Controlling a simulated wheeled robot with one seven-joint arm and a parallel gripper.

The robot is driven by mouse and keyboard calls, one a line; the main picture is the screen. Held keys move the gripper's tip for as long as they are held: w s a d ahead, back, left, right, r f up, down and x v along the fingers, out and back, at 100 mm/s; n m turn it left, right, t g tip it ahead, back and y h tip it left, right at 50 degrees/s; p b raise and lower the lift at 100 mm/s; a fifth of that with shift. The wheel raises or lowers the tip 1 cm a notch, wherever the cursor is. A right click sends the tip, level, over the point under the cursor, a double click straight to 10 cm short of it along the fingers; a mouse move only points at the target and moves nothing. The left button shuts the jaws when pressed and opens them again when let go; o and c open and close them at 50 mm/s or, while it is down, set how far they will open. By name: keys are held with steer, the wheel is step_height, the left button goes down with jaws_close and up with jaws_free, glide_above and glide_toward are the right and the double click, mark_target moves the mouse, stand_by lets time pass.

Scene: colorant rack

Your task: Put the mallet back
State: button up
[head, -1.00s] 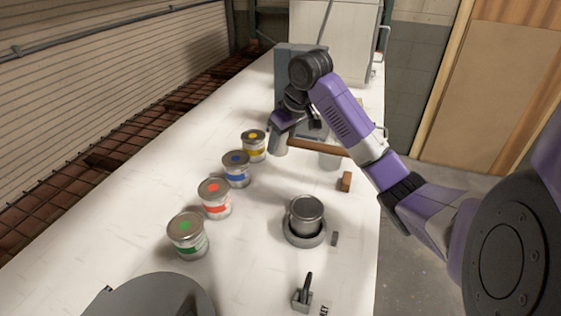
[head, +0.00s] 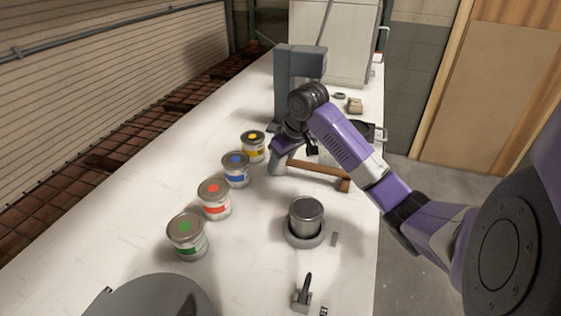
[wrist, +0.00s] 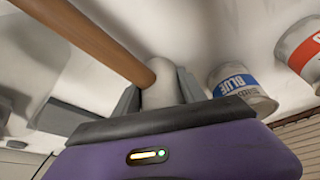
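The mallet has a brown wooden handle (head: 315,169) and a pale grey head (head: 279,168). My gripper (head: 282,160) is shut on the head, and the handle points right across the white bench. In the wrist view the head (wrist: 165,82) sits between the two fingers of my gripper (wrist: 160,85), with the handle (wrist: 95,42) running to the upper left.
Cans with yellow (head: 253,147), blue (head: 236,169), red (head: 214,199) and green (head: 187,236) labels line the bench's left. A grey can (head: 306,216) stands in a round base in front. A grey machine (head: 286,85) stands behind my gripper.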

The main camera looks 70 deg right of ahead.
steer(key=o, duration=0.4)
steer(key=v, duration=1.2)
steer(key=shift+p, duration=0.3)
steer(key=shift+s+r, duration=0.1)
